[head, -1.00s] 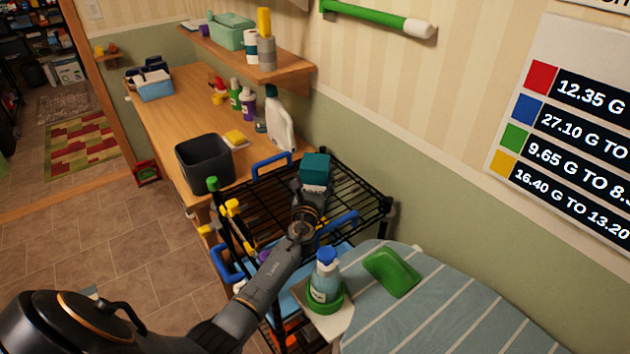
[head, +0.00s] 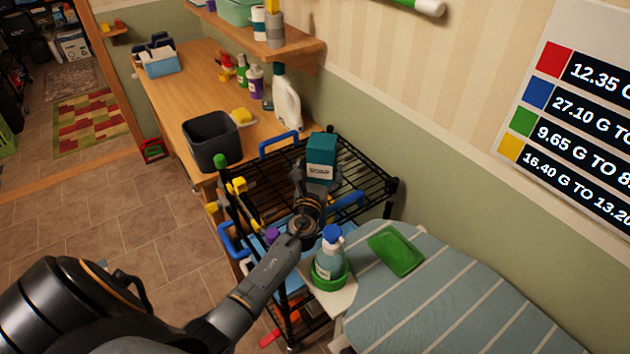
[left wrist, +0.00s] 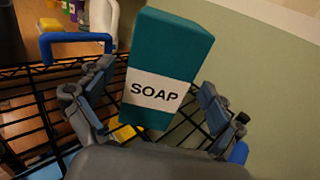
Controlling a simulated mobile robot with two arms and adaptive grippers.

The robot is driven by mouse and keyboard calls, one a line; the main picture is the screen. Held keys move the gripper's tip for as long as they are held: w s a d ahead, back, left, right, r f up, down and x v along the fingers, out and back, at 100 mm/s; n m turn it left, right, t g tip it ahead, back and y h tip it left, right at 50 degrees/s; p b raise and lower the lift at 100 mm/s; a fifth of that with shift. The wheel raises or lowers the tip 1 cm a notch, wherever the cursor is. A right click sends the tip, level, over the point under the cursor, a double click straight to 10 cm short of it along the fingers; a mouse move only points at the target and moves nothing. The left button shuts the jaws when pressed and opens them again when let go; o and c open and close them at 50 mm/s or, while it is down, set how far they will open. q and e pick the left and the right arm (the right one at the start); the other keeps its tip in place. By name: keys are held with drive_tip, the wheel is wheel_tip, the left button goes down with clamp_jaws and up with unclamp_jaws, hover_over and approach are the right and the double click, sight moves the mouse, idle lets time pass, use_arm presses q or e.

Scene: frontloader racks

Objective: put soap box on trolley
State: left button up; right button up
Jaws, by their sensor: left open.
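The teal soap box (head: 321,155) with a white SOAP label stands upright on the black wire top shelf of the trolley (head: 262,196). In the left wrist view the soap box (left wrist: 164,68) tilts a little in the picture, between the spread fingers of my left gripper (left wrist: 158,105). The fingers are open and apart from its sides. In the head view my left gripper (head: 308,190) is over the top shelf, just in front of the box. The box's base is partly hidden by the gripper in the head view. My right gripper is not in view.
Blue handles (head: 279,144) edge the trolley. A wooden counter (head: 190,100) holds a dark bin (head: 211,145) and a white bottle (head: 287,104).

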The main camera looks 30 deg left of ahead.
use_arm(q)
drive_tip(key=v, duration=0.7)
drive_tip(key=shift+s+d, duration=0.1)
drive_tip(key=shift+s, duration=0.15)
